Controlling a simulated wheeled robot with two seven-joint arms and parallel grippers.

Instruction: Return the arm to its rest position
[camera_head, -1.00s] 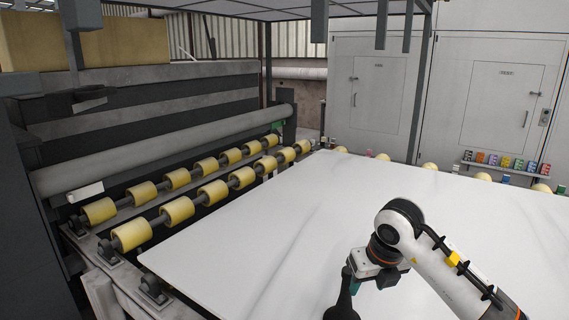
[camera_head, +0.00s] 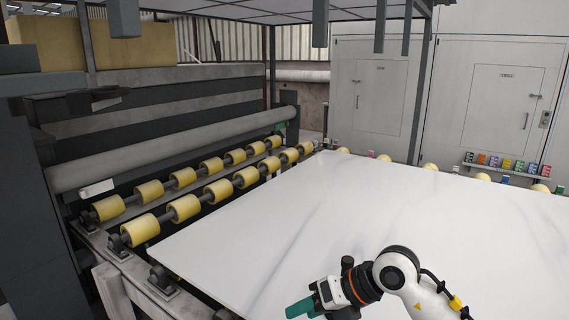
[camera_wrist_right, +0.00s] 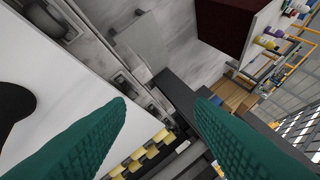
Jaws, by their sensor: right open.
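My right arm comes in from the lower right of the head view. Its gripper (camera_head: 300,308) is over the near part of the white slab, with green fingers at the bottom edge of the picture. In the right wrist view the two green fingers of the right gripper (camera_wrist_right: 160,115) stand wide apart with nothing between them. The white stone slab (camera_head: 400,210) lies flat and also shows at the left of the wrist view (camera_wrist_right: 45,75). My left gripper is in neither view.
Yellow rollers (camera_head: 187,207) run in two rows along the slab's left side. A long grey cylinder (camera_head: 180,150) lies behind them. White cabinets (camera_head: 375,95) stand at the back. A shelf with several small coloured items (camera_head: 505,167) is at the back right.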

